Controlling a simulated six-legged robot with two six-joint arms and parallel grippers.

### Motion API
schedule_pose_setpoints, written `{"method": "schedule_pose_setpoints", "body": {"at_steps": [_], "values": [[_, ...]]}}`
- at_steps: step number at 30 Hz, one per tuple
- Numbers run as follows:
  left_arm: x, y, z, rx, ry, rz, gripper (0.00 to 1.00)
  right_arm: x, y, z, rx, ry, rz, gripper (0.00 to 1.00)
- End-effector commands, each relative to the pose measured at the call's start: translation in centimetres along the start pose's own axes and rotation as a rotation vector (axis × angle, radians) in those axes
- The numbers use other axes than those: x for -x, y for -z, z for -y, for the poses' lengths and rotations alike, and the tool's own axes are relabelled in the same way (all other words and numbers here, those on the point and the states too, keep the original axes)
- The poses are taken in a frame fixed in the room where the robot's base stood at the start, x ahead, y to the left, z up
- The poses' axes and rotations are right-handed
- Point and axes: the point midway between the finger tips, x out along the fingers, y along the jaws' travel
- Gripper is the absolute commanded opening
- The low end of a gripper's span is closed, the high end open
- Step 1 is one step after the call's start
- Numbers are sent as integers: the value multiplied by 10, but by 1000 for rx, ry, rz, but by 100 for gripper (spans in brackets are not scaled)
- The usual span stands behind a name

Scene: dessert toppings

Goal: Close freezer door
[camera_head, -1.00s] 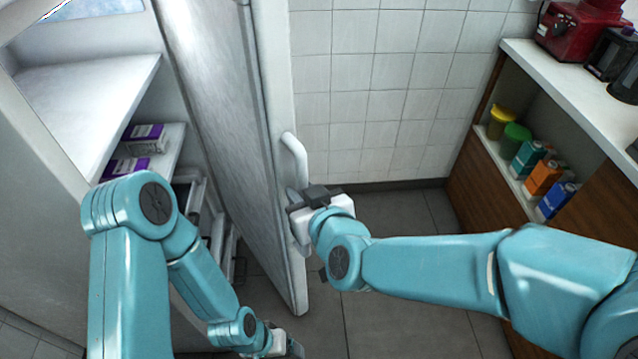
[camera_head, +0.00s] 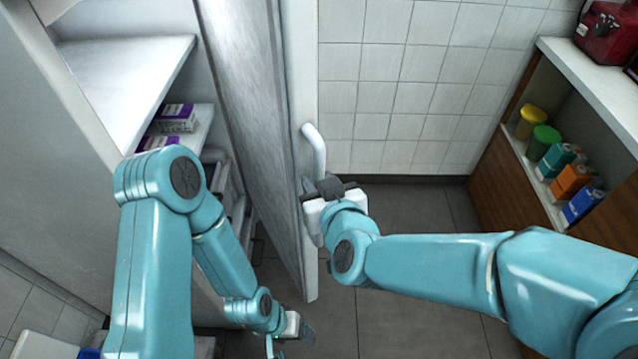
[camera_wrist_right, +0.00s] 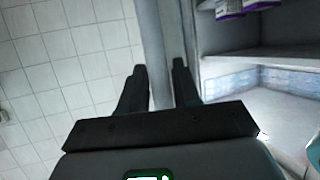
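The freezer door (camera_head: 262,130) stands open, seen nearly edge-on, with a pale vertical handle (camera_head: 316,150) on its right side. The freezer (camera_head: 60,150) is to its left, its shelves (camera_head: 125,75) showing. My right gripper (camera_head: 322,190) is at the lower part of the handle, by the door's edge. Contact cannot be told. My left gripper (camera_head: 292,332) is low, near the door's bottom; its fingers are too small to read.
Purple-and-white boxes (camera_head: 176,118) sit on a freezer shelf. At right, a wooden cabinet (camera_head: 497,160) with a white counter (camera_head: 590,85) holds jars and cartons (camera_head: 570,182). A red appliance (camera_head: 605,35) stands on the counter. The tiled floor (camera_head: 420,205) before the wall is clear.

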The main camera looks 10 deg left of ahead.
Motion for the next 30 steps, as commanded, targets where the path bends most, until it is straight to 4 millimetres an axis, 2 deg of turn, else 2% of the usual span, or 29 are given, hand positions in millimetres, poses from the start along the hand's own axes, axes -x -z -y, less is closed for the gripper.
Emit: {"method": "schedule_pose_setpoints", "body": {"at_steps": [4,7,15,21,30], "values": [[1,0,0,0,0,0,72,5,0,1,0,0,0,32],[2,0,-1,0,0,0,72,18,1,1,0,0,0,32],[12,0,-4,0,0,0,72,81,3,1,-1,1,-3,32],[17,0,-6,0,0,0,72,112,2,0,-1,1,-1,32],[18,0,-6,0,0,0,72,120,0,0,0,0,1,32]]}}
